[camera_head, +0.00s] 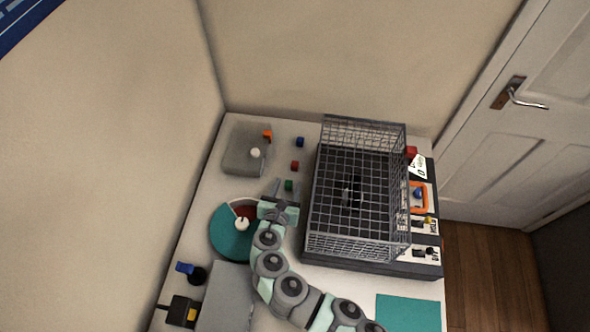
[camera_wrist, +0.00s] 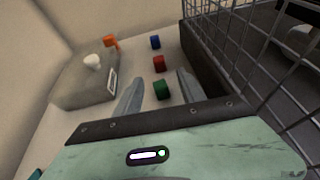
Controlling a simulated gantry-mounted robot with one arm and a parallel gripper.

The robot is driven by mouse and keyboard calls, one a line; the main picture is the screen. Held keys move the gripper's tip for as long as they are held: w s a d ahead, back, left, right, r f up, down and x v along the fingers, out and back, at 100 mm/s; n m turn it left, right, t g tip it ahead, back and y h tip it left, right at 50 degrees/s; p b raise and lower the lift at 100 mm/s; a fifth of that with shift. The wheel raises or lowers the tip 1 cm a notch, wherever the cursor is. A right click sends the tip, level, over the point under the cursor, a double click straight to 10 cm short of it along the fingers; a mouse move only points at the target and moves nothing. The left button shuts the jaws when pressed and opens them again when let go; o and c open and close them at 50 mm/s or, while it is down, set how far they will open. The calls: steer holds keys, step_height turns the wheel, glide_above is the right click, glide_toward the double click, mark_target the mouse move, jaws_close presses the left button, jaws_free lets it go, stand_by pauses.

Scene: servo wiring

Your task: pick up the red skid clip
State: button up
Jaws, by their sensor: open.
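The red skid clip (camera_head: 295,165) is a small red block on the white table, between a blue block (camera_head: 300,142) and a green block (camera_head: 289,186). In the wrist view the red clip (camera_wrist: 159,64) lies beyond my fingertips, with the green block (camera_wrist: 162,89) nearer, between the fingers, and the blue block (camera_wrist: 155,42) farther off. My gripper (camera_head: 285,188) is open and empty, with its two fingers (camera_wrist: 158,84) pointing toward the row of blocks. I cannot tell its exact height above the table.
A wire cage (camera_head: 360,185) on a dark base stands close to the right of the blocks. A grey box (camera_head: 243,150) with a white knob and an orange part is to the left. A teal round dial (camera_head: 227,238) lies at the left, near my wrist.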

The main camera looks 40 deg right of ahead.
mark_target(294, 167)
steer(key=x, duration=0.6)
steer(key=shift+r+b, duration=0.15)
steer(key=shift+b, duration=0.15)
steer(key=shift+x, duration=0.85)
steer(key=shift+b+x, duration=0.5)
steer(key=shift+x, duration=1.35)
steer(key=shift+c, duration=0.5)
steer(key=shift+r, duration=0.1)
jaws_close()
